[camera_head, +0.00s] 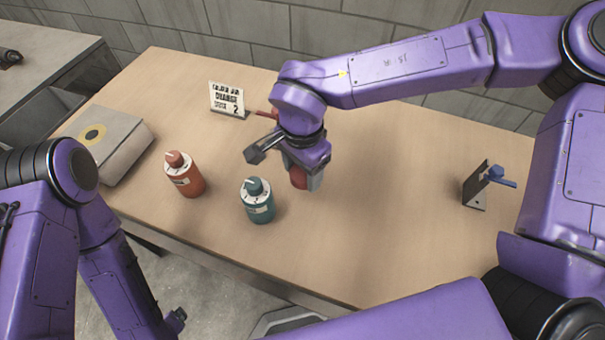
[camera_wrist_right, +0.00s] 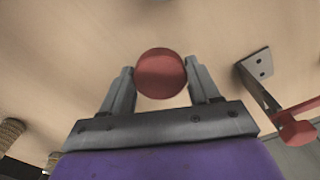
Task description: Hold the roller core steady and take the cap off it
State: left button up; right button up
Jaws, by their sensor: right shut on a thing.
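My right gripper (camera_head: 306,180) is low over the middle of the table, shut on a red round piece (camera_head: 298,177). In the right wrist view the piece shows as a smooth red disc (camera_wrist_right: 160,73) between the two grey fingers (camera_wrist_right: 162,88). I cannot tell whether it is the cap or an end of the roller core, nor whether it touches the table. No separate core or cap is clearly visible; the gripper and wrist cover part of that spot. My left gripper (camera_head: 176,320) hangs low, in front of the table and away from the piece; its jaws are unclear.
A red bottle (camera_head: 185,175) and a teal bottle (camera_head: 257,202) stand left of my right gripper. A printed sign (camera_head: 227,98) stands behind, near a red-ended bracket (camera_wrist_right: 298,127). A grey box (camera_head: 115,140) is at left, a blue-ended bracket (camera_head: 478,187) at right. The table's right-centre is clear.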

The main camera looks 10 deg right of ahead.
aim_at(303, 180)
jog(key=shift+w+d+f, duration=0.2)
jog(key=shift+w+f, duration=0.05)
jog(key=shift+f, duration=0.35)
notch_tip(303, 180, down, 3)
jog(key=shift+w+d+r, duration=0.1)
jog(key=shift+w+f, duration=0.2)
jog(key=shift+f, duration=0.2)
jog(key=shift+s, duration=0.1)
jog(key=shift+f, duration=0.1)
jog(key=o, duration=1.2)
jog(key=shift+c, duration=0.2)
